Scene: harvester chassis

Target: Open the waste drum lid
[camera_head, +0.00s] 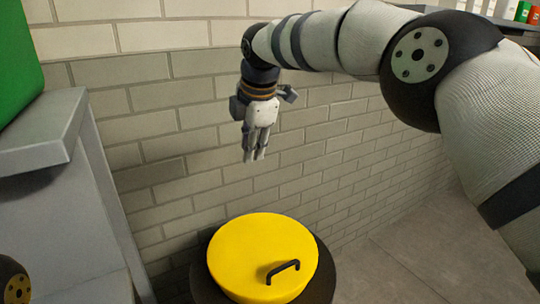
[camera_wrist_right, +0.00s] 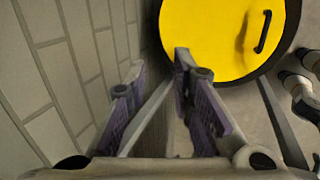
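The waste drum's round yellow lid (camera_head: 258,248) lies on top of the dark drum (camera_head: 322,277) at the bottom centre of the head view. A black bar handle (camera_head: 283,270) stands on the lid toward its near right side. The lid (camera_wrist_right: 213,38) and handle (camera_wrist_right: 263,32) also show at the top of the right wrist view. My right gripper (camera_head: 255,157) points down above and behind the lid, close to the brick wall, apart from the handle. Its fingers (camera_wrist_right: 160,70) are apart with nothing between them. My left gripper is not in view.
A pale brick wall (camera_head: 190,110) runs behind the drum. A grey cabinet-like body (camera_head: 60,220) with a ledge and a green panel (camera_head: 18,60) stands at the left. Grey floor (camera_head: 430,255) is clear to the right. A shelf with small coloured containers (camera_head: 523,12) is at top right.

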